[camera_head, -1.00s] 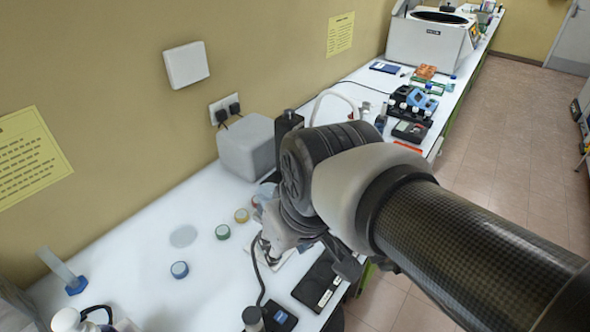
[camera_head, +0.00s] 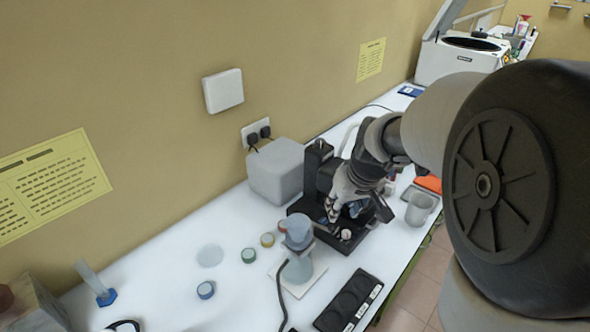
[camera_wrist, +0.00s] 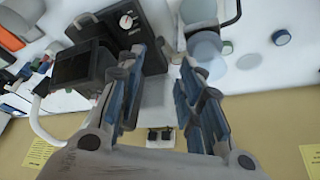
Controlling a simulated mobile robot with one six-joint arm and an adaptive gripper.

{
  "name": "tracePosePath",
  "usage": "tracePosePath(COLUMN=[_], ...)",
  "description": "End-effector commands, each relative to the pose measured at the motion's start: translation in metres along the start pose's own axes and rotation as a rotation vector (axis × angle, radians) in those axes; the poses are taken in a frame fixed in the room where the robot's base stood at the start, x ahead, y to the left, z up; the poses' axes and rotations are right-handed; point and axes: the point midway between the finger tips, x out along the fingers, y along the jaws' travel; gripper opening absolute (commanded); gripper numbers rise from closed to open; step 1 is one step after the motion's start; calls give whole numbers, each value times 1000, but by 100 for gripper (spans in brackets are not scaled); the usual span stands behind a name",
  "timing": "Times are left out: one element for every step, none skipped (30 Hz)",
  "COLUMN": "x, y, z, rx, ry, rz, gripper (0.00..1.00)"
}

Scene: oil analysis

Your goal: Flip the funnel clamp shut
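The filter funnel assembly stands on a pale base left of my gripper in the head view, with a translucent blue-grey funnel (camera_head: 298,228) above a flask (camera_head: 299,266). In the wrist view the funnel assembly (camera_wrist: 198,12) shows at the top, partly cut off. A dark curved part beside it (camera_wrist: 236,12) may be the clamp; I cannot tell its position. My gripper (camera_head: 352,210) is in front of a black instrument in the head view. In the wrist view my gripper (camera_wrist: 160,88) has its two blue-padded fingers apart with nothing held between them.
The black instrument (camera_head: 314,164) with a knob stands close behind my gripper. A grey beaker (camera_head: 420,208) is to the right. A black tray (camera_head: 348,301) lies at the bench front. Small colored discs (camera_head: 206,290) lie left of the funnel. A grey box (camera_head: 276,170) stands near the wall.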

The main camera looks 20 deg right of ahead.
Motion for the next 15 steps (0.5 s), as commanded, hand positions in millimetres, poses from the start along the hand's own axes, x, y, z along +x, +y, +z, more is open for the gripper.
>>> tracePosePath(x=[15,21,30,37,43,52,58,65,73,78,84,90,95,99,103], y=[0,0,0,0,0,0,0,-1,-1,-1,-1,0,0,0,0], z=[2,2,2,2,2,2,2,2,1,1,2,1,1,1,1], rx=[0,0,0,0,0,0,0,0,0,0,0,-1,-1,-1,-1], ry=[-5,-5,-5,-5,-4,-5,-4,-4,-3,-3,-4,-3,-3,-3,-2], rz=[-2,-2,-1,-1,-1,-1,-1,-1,-1,-1,-1,-1,0,-1,-1], gripper=[34,34,34,34,34,34,34,34,34,34,34,34,34,34,34])
